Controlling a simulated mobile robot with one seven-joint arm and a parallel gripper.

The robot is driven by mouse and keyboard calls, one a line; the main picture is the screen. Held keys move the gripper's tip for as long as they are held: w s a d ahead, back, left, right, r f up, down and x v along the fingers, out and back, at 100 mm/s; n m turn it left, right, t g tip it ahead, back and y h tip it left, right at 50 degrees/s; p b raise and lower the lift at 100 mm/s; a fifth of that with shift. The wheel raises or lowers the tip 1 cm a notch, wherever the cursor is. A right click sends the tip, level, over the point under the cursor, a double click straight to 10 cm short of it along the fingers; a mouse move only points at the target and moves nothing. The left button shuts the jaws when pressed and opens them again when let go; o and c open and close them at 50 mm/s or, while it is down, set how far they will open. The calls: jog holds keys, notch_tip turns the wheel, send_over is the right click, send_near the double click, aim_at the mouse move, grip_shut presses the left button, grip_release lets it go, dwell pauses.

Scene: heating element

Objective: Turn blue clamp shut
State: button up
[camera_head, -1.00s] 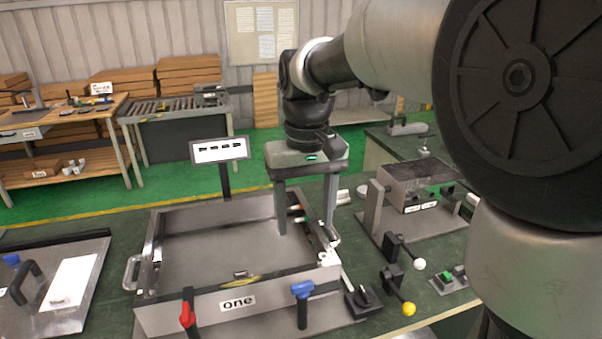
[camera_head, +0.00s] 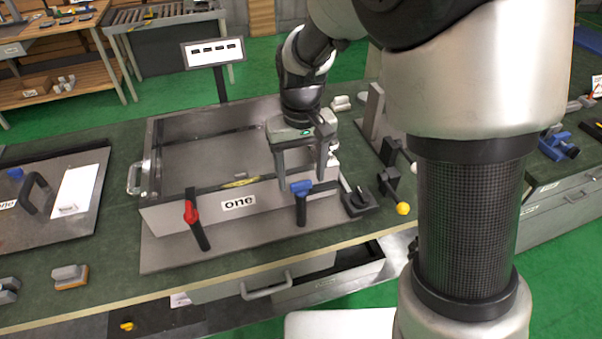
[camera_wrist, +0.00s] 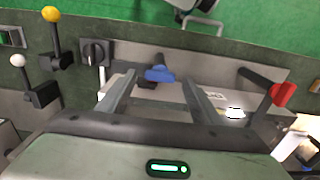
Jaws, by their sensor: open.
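The blue clamp (camera_head: 301,187) stands at the front right of the metal box marked "one", its blue head on a dark upright post. In the wrist view the blue clamp (camera_wrist: 159,74) shows between and just beyond the fingertips. My gripper (camera_head: 301,186) is open and empty, pointing down at the blue clamp with a finger on each side. In the wrist view my gripper (camera_wrist: 158,83) has its fingers wide apart. I cannot tell whether either finger touches the clamp. The red clamp (camera_head: 192,211) leans at the box's front left.
A black rotary switch (camera_head: 358,200) and a yellow-knobbed lever (camera_head: 402,208) stand right of the clamp. The open box (camera_head: 165,216) lies behind it. A tray with a black handle (camera_head: 38,193) is at left. An open drawer (camera_head: 330,280) sits below the table edge.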

jog(key=shift+f, duration=0.7)
grip_shut()
